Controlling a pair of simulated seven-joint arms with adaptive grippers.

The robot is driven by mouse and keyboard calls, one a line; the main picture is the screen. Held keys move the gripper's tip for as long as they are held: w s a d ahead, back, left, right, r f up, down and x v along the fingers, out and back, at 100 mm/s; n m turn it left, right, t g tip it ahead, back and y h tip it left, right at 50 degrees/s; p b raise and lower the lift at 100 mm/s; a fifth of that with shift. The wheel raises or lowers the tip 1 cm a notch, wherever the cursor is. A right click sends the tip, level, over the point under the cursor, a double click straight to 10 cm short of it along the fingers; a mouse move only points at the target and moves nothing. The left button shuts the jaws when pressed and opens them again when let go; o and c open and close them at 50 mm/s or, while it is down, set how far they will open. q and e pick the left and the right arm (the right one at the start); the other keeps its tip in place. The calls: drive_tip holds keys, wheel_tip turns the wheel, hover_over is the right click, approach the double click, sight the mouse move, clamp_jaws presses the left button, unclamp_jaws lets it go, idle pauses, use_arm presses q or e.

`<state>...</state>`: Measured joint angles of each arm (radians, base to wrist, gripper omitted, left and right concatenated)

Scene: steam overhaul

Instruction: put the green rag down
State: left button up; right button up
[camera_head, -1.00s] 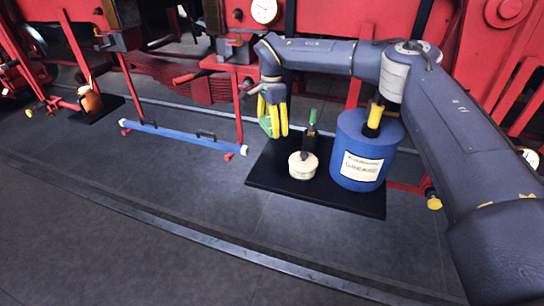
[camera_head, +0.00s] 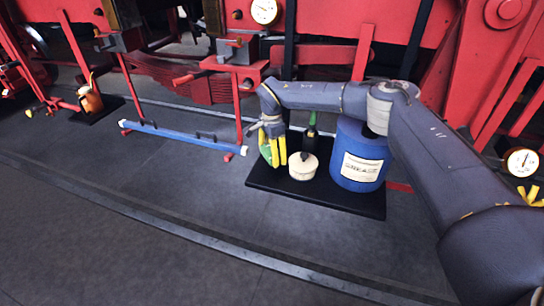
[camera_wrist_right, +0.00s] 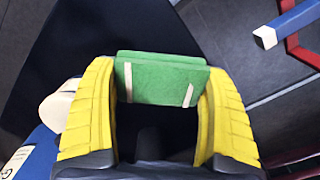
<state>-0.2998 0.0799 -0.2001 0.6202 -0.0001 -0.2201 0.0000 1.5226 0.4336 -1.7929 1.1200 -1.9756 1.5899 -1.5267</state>
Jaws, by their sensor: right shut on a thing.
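The green rag (camera_head: 266,154) is a folded flat pad held between the yellow fingers of my right gripper (camera_head: 273,152). In the right wrist view the rag (camera_wrist_right: 162,80) spans the gap between both fingers and has two pale strips on it. The right gripper is over the left part of the black mat (camera_head: 333,203), low beside the white lidded pot. I cannot tell whether the rag touches the mat. My left gripper is not in view.
A blue bar (camera_head: 180,134) lies to the left. An orange oil can (camera_head: 90,100) stands far left. The mat's front left is bare.

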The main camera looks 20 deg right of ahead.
drive_tip(key=shift+f, duration=0.7)
drive_tip(key=shift+f, duration=0.15)
drive_tip(key=o, duration=1)
